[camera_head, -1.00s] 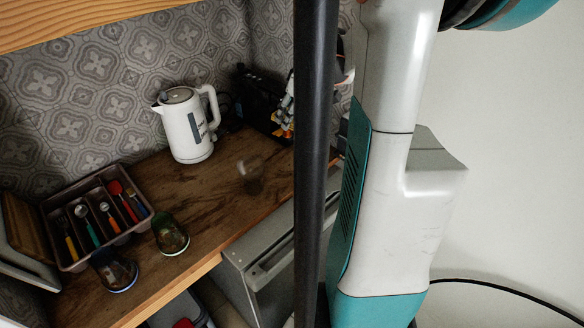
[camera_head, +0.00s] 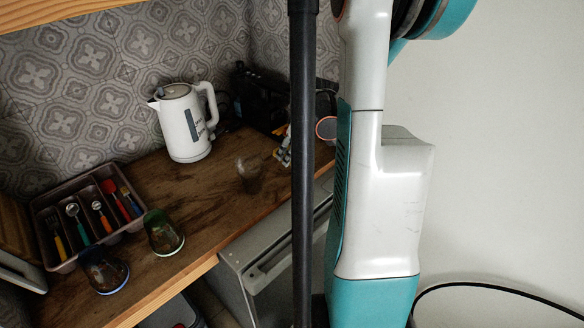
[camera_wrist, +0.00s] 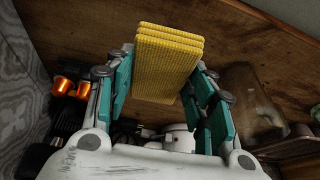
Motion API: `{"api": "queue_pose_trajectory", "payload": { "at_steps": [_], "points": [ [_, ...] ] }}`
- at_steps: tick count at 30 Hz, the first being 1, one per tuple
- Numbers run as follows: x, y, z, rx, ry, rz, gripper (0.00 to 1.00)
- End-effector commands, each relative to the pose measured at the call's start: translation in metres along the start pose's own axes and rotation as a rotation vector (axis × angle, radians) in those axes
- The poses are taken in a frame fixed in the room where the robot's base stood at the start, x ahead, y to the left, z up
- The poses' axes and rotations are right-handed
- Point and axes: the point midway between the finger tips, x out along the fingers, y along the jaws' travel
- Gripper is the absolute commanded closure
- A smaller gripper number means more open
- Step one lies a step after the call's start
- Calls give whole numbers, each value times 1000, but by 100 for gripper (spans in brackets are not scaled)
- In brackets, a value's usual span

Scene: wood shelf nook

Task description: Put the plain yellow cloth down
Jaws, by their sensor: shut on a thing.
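The plain yellow cloth (camera_wrist: 170,52) is a folded, ribbed stack at the top middle of the wrist view. My gripper (camera_wrist: 161,88) is shut on it, with a teal finger on each side. The brown wooden counter (camera_wrist: 90,28) fills the background beyond the cloth. I cannot tell whether the cloth touches it. In the head view the cloth is hidden, and only a small part of my gripper (camera_head: 283,152) shows left of the black pole, over the right part of the counter (camera_head: 205,190).
A clear glass (camera_head: 249,178) stands near the gripper, also in the wrist view (camera_wrist: 240,88). A white kettle (camera_head: 187,130) and dark appliance (camera_head: 255,95) stand behind. A cutlery tray (camera_head: 66,262), green glass (camera_head: 163,232) and dark glass (camera_head: 104,270) are left. Bare counter lies between.

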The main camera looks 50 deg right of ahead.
Motion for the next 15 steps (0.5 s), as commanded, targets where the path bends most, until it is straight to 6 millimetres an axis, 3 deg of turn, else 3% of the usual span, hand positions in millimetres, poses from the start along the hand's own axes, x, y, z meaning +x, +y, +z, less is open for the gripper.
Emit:
{"api": "queue_pose_trajectory", "payload": {
  "at_steps": [15],
  "points": [
    [45,0,19,0,0,0,77]
  ]
}}
